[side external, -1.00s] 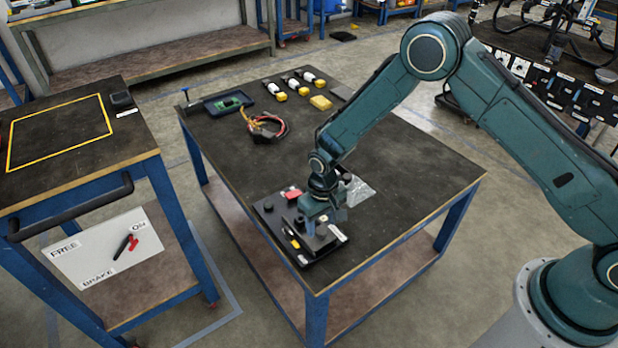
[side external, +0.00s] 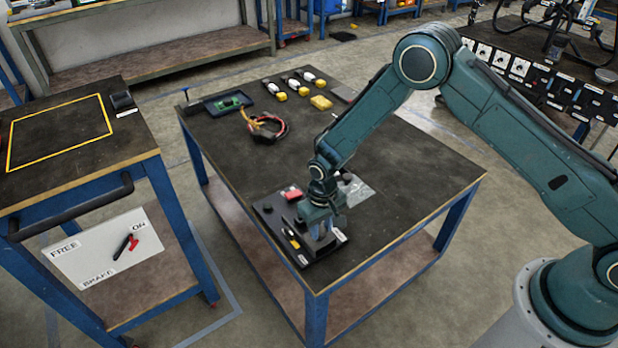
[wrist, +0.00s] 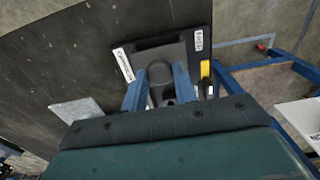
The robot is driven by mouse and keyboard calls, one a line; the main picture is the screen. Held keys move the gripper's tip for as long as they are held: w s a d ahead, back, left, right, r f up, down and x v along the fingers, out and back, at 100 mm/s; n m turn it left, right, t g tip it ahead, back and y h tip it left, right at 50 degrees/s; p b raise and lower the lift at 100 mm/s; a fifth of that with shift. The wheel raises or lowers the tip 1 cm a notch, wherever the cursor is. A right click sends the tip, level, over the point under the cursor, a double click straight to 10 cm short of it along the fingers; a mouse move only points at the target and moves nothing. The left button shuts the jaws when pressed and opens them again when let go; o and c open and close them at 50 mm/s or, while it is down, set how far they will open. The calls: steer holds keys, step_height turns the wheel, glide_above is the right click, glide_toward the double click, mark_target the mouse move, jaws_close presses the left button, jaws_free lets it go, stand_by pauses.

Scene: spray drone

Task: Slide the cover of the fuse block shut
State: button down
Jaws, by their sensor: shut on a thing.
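The fuse block is a black unit on the dark board (side external: 268,218) at the table's near corner, with white labels and a yellow piece (side external: 293,240). In the wrist view its black top (wrist: 160,52) lies beyond my fingers. My gripper (side external: 322,234) points down onto the block. In the wrist view my gripper (wrist: 156,90) has its two blue-grey fingers on either side of a dark rounded part, seemingly the cover's grip (wrist: 161,88), and is shut on it. The fingers hide much of the cover, so I cannot tell how far it is open.
A clear bag (side external: 358,191) lies to the right. A wire bundle (side external: 264,128), a tray (side external: 228,103) and yellow-and-white parts are at the table's back. The middle of the table is clear.

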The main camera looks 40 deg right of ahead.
steer(key=shift+w, duration=4.6)
steer(key=c, duration=1.1)
jaws_free()
steer(key=shift+c, duration=0.2)
steer(key=shift+o, duration=0.2)
steer(key=shift+r, duration=0.1)
step_height(320, 180, up, 14)
steer(key=shift+f, duration=0.2)
steer(key=shift+r, duration=0.1)
